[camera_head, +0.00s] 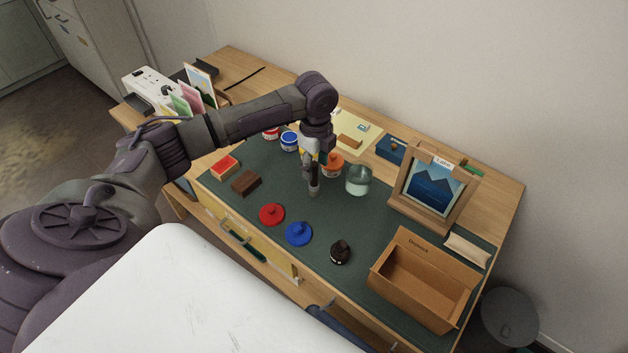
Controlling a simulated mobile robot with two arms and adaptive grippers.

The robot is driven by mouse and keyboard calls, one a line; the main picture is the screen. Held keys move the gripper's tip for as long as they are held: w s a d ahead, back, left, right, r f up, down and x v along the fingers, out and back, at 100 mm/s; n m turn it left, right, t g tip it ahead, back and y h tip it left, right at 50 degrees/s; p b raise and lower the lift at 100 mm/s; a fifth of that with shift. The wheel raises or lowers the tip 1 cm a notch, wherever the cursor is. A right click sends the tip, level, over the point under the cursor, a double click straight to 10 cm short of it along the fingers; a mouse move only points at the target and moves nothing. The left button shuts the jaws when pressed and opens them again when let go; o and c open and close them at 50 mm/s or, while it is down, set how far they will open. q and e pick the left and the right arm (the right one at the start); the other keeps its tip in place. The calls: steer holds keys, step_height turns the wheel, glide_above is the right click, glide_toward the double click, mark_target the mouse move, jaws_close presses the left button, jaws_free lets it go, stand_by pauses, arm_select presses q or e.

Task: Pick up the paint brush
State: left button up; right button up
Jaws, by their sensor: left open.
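I cannot clearly make out a paint brush. A thin dark stick (244,78) lies on the bare wood at the desk's back left, too small to identify. My left gripper (314,188) points down over the middle of the dark green mat (260,190), left of a glass jar (358,180). It is open, and I see nothing held in it. An orange-lidded pot (333,164) stands close behind it, and my arm hides part of the mat there. My right gripper is not in view.
Red (271,214) and blue (298,233) lids and a dark bottle (340,252) are on the front of the mat. An open cardboard box (425,282) and a framed mountain picture (436,190) stand at right. Brown (246,182) and red (224,166) blocks lie left.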

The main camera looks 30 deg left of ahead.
mark_target(314, 174)
arm_select(q)
steer(key=f, duration=0.3)
steer(key=shift+s+a+f, duration=0.1)
steer(key=shift+a+f, duration=0.1)
steer(key=shift+f, duration=0.25)
steer(key=c, duration=0.7)
jaws_close()
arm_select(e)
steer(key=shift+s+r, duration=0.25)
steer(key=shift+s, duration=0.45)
